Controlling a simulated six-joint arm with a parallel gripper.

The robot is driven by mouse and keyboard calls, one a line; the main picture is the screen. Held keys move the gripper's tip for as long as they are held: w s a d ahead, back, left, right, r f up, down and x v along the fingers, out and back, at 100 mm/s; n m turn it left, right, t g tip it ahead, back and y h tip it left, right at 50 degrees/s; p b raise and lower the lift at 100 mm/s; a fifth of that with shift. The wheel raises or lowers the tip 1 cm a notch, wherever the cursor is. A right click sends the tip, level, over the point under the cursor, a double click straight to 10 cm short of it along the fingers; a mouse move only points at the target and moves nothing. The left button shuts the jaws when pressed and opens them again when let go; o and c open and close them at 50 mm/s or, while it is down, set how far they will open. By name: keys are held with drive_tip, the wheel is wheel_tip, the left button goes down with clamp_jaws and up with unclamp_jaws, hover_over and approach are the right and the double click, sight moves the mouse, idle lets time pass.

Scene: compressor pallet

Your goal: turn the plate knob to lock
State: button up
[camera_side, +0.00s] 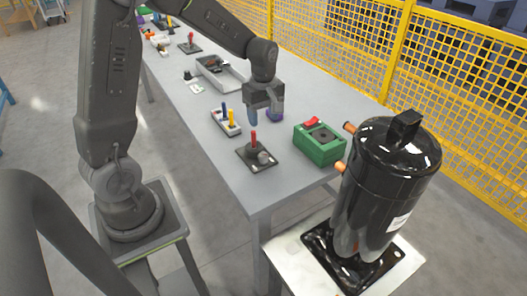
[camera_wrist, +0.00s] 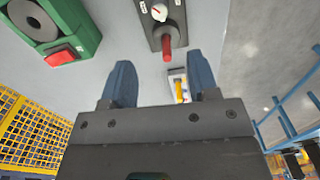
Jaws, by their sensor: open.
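The dark plate (camera_side: 246,157) lies on the grey table near its front end, with a red upright handle (camera_side: 253,142) and a round grey knob (camera_side: 263,158). In the wrist view the plate (camera_wrist: 145,27) is at the top, with the pale knob (camera_wrist: 160,12) carrying a red mark and the red handle (camera_wrist: 167,46) below it. Small labels flank the knob; I cannot read them. My gripper (camera_side: 264,117) hangs above the table, behind the plate. In the wrist view its two blue fingers (camera_wrist: 162,73) are apart and empty, and touch neither knob nor handle.
A green box (camera_side: 318,150) with a red switch stands right of the plate. A small tray (camera_side: 232,131) with blue and yellow pegs is behind-left. A black compressor (camera_side: 385,180) stands on a separate stand (camera_side: 285,262) at front right. Yellow mesh fencing (camera_side: 375,62) runs behind.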

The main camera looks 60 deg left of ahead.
sight(263, 154)
wheel_tip(263, 154, down, 14)
drive_tip(key=shift+r, duration=0.15)
idle(0.3)
drive_tip(key=shift+c, duration=0.3)
drive_tip(key=c, duration=0.9)
drive_tip(key=shift+m, duration=3)
drive_tip(key=o, duration=1)
drive_tip(key=shift+c, duration=0.2)
